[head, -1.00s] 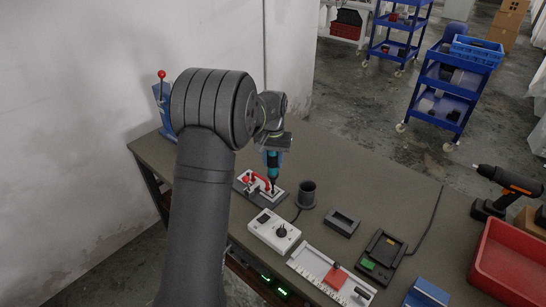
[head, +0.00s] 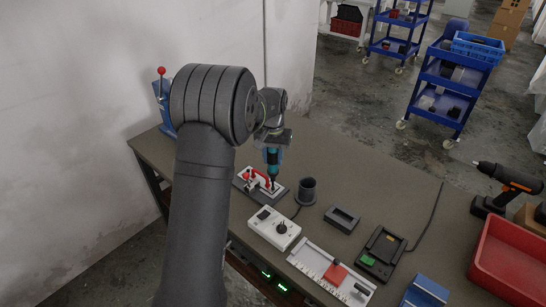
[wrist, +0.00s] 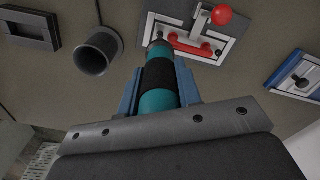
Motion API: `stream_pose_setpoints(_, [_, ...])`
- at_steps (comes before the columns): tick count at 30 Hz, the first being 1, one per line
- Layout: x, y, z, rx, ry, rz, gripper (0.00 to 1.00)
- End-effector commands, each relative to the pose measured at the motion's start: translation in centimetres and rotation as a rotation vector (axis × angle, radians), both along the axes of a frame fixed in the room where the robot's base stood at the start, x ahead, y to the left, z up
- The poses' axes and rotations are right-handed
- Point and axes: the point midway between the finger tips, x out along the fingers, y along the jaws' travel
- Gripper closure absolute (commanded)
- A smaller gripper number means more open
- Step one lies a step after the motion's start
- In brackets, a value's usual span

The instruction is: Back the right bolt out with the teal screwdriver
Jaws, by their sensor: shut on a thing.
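My gripper (wrist: 159,90) is shut on the teal screwdriver (wrist: 158,103), a teal handle with a black band. In the head view the screwdriver (head: 273,157) points down over the clamp fixture (head: 241,184), a light plate on a dark base with red handles. The tip meets the fixture's right end in the head view, where the right bolt would be; the bolt itself is hidden by the tip or too small to make out. In the wrist view the fixture (wrist: 219,57) lies just beyond the tip, with a red ball knob and a red bar.
A dark cup (head: 306,191) stands close to the right of the fixture. A blue press with a red ball (head: 164,105) stands at the back left.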

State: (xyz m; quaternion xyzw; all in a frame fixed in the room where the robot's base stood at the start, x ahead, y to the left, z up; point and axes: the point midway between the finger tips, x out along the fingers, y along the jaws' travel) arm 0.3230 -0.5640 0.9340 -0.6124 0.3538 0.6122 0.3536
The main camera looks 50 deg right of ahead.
Motion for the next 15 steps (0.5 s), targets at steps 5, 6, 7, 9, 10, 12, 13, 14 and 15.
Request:
stream_pose_setpoints(5, [0.01,-0.02,-0.1,-0.001,0.0,0.0,1.0])
stream_pose_setpoints(6, [0.01,-0.02,-0.15,-0.001,0.0,0.0,1.0])
stream_pose_setpoints(7, [0.01,-0.02,-0.19,-0.001,0.0,0.0,1.0])
stream_pose_setpoints(9, [0.01,-0.02,-0.27,-0.001,0.0,0.0,1.0])
stream_pose_setpoints(10, [0.01,-0.01,-0.31,0.0,0.0,0.0,1.0])
stream_pose_setpoints(12, [0.01,-0.02,-0.39,0.0,0.0,0.0,1.0])
stream_pose_setpoints(13, [0.01,-0.02,-0.42,0.0,0.0,0.0,1.0])
stream_pose_setpoints(14, [0.01,-0.02,-0.46,0.0,0.0,0.0,1.0])
stream_pose_setpoints(15, [0.01,-0.01,-0.51,0.0,0.0,0.0,1.0])
